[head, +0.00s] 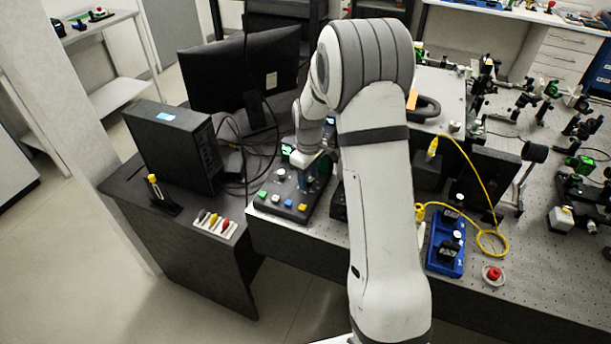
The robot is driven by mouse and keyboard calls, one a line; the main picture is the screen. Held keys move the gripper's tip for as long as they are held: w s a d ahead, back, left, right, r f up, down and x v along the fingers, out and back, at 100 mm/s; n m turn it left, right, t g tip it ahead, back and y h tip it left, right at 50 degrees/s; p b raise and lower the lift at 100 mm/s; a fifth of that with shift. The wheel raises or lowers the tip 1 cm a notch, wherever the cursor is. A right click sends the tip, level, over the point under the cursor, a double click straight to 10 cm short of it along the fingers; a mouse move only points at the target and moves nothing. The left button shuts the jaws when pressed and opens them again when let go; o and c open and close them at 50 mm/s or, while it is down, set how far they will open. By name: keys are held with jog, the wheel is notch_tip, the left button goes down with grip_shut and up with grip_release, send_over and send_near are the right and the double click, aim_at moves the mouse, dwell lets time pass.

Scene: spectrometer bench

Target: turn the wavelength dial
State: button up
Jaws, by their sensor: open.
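A dark control box (271,201) with green, white, blue and yellow buttons along its front sits at the left front edge of the bench. My gripper (311,184) is open and points down over the right part of this box. The wavelength dial cannot be made out; my gripper and arm cover that part of the box. I cannot tell whether the fingers are around a dial or touching the box. A small green-lit display (287,149) shows just behind the box, partly hidden by my wrist.
A monitor (240,72) and a black computer case (172,143) stand to the left. A blue tray (440,262), a yellow cable (470,165) and a red button (494,273) lie right of my arm. Optics crowd the right bench; the floor at front left is clear.

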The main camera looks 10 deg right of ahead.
aim_at(309, 179)
jog(key=shift+r, duration=0.1)
jog(key=shift+w+r, duration=0.1)
jog(key=shift+r, duration=0.2)
notch_tip(309, 179, up, 7)
jog(key=shift+r+b, duration=0.1)
jog(key=shift+b, duration=0.6)
